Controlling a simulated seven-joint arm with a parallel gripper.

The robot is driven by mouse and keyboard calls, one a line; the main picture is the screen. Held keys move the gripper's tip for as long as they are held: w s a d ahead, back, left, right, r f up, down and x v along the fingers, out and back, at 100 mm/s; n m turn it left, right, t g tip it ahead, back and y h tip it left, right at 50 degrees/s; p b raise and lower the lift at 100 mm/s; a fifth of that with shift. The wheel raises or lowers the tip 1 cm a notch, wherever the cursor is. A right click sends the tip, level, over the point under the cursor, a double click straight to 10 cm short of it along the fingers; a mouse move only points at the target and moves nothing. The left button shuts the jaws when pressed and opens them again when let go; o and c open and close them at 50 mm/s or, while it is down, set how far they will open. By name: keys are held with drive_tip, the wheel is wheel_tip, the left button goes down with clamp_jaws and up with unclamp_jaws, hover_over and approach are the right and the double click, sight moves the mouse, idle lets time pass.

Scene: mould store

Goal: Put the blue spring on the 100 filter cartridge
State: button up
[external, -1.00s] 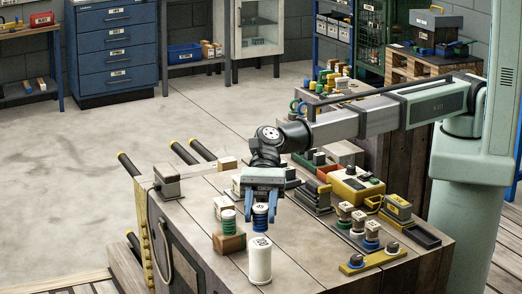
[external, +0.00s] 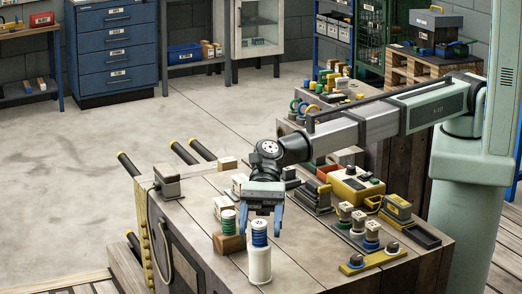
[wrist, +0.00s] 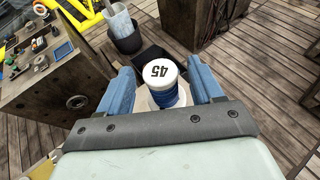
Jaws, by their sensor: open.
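The blue spring (external: 259,236), with a white top marked 45 in the wrist view (wrist: 160,73), stands upright on the white filter cartridge (external: 259,265). The cartridge's top is covered by the spring, so its number is hidden. In the wrist view, a pale rim of the cartridge (wrist: 154,104) shows below the spring. My gripper (external: 261,235) is open above the cartridge, one blue finger on each side of the spring. In both views gaps show between the fingers and the spring.
A green spring with a white top (external: 228,223) stands on a wooden block (external: 229,243) just left of the cartridge, close to my left finger. Several labelled pieces stand on a dark tray (external: 352,236) to the right. A yellow bar with knobs (external: 373,261) lies at front right.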

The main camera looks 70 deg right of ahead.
drive_tip(key=shift+r, duration=0.2)
drive_tip(key=v, duration=1.2)
idle(0.4)
